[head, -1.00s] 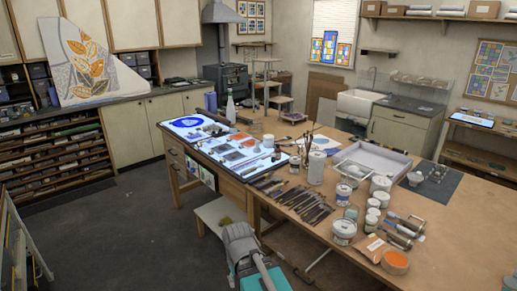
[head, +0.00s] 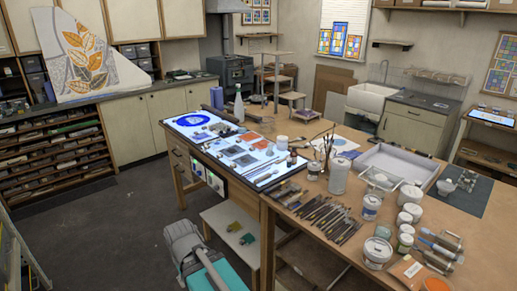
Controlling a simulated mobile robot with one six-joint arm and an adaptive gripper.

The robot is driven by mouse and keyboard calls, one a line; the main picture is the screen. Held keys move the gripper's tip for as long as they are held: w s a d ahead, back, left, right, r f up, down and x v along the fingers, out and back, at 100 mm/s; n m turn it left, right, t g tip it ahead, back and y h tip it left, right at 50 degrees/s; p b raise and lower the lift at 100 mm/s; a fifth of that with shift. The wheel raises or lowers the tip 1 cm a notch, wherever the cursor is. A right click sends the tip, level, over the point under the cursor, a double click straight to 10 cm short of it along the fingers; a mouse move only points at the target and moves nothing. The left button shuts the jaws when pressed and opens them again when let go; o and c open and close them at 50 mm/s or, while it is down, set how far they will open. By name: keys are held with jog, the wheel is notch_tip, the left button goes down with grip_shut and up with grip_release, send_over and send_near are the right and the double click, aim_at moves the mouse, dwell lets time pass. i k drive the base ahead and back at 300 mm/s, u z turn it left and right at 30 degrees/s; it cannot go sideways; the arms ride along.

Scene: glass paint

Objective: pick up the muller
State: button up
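I cannot tell for certain which thing is the muller. A small pale, rounded piece (head: 446,187) stands on the dark mat (head: 479,203) at the right end of the worktable and may be it; its shape is too small to read. A few other small pale pieces are beside it on the mat. Grey and teal links of my own arm show at the bottom, left of the table. My gripper's fingers do not show in this view, and nothing of mine touches the mat.
The wooden worktable (head: 316,254) is crowded with brushes and tools (head: 330,217), white jars (head: 377,252), a white tray (head: 410,160) and a lit panel (head: 205,128). A low white stool (head: 232,228) stands by its left side. The dark floor (head: 125,235) at left is clear.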

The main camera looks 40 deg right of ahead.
aim_at(269, 153)
jog(key=i, duration=1.4)
jog(key=z, duration=1.25)
jog(key=i, duration=0.6)
jog(key=z, duration=0.35)
jog(key=k, duration=0.9)
jog(key=z, duration=0.15)
jog(key=i, duration=0.2)
jog(key=u, duration=0.05)
